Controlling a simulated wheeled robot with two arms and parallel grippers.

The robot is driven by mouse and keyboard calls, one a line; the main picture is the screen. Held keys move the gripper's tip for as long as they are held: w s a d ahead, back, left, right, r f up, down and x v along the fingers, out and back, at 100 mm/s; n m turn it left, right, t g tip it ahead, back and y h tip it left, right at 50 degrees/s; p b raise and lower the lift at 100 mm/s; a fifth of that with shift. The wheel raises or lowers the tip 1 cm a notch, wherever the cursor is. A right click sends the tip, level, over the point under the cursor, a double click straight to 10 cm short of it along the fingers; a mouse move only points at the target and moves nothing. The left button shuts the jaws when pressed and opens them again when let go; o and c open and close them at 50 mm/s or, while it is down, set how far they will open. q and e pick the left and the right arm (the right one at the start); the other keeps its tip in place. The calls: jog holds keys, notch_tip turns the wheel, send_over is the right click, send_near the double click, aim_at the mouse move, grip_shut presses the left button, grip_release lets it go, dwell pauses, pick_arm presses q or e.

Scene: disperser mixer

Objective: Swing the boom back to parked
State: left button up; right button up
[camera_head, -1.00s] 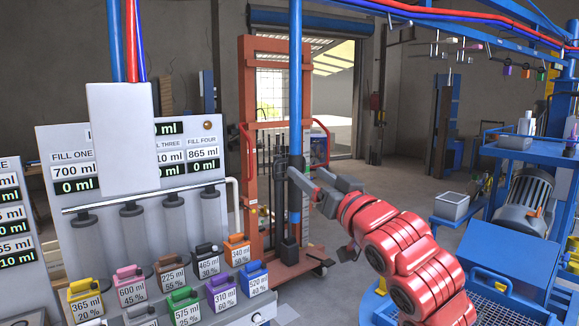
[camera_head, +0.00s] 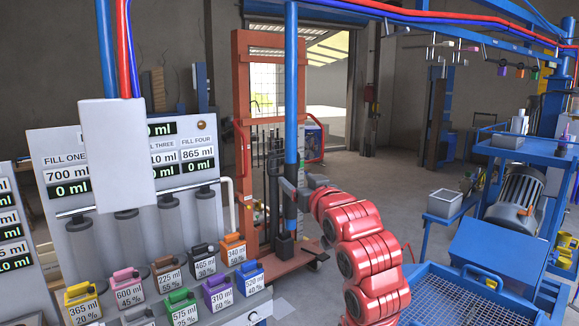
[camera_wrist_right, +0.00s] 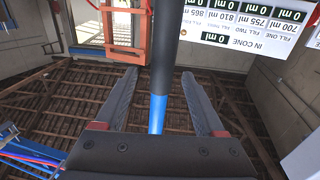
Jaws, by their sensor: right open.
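The boom is the blue overhead beam (camera_head: 430,18), with a blue vertical pole (camera_head: 291,90) hanging from it in front of the orange lift frame. The pole has a dark grip section low down, which shows in the wrist view (camera_wrist_right: 163,45). My right gripper (camera_head: 290,190) is at the lower pole, coming from the right. In the right wrist view its two fingers (camera_wrist_right: 160,95) are spread, with the pole between them and gaps on both sides. My left gripper is not in view.
A fill panel (camera_head: 180,140) with several coloured canisters (camera_head: 218,292) stands at the left. An orange lift frame (camera_head: 242,90) is behind the pole. A blue machine stand with a motor (camera_head: 515,195) and a grated platform (camera_head: 455,300) are at the right. Open floor lies between.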

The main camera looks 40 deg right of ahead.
aim_at(289, 174)
jog(key=p+x, duration=0.1)
jog(key=x, duration=0.5)
jog(key=shift+p, duration=0.4)
jog(key=shift+a, duration=0.1)
jog(key=c, duration=1)
jog(key=shift+r, duration=0.1)
grip_shut()
